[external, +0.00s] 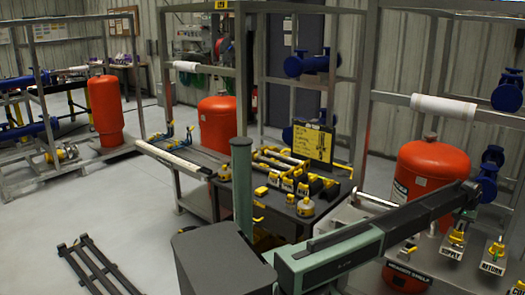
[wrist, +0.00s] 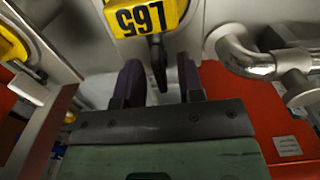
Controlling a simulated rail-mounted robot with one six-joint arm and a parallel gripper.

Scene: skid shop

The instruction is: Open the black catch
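In the wrist view my gripper (wrist: 160,72) has its two dark fingers apart, with a clear gap between them. A narrow black piece (wrist: 157,48), perhaps the black catch, hangs below a yellow tag (wrist: 150,14) with upside-down black digits. Its lower end lies in line with the gap; I cannot tell whether it is between the fingers or beyond them. No contact shows. In the external view my arm reaches right, past the front of a red tank (external: 432,165); the fingers cannot be made out there, nor can the catch.
A silver pipe elbow (wrist: 245,58) is close on the right in the wrist view, with a red surface (wrist: 285,125) below it. A yellow part (wrist: 12,45) is at upper left. Yellow-handled valves (external: 457,238) stand below my arm. A dark workbench (external: 235,172) carries several tools.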

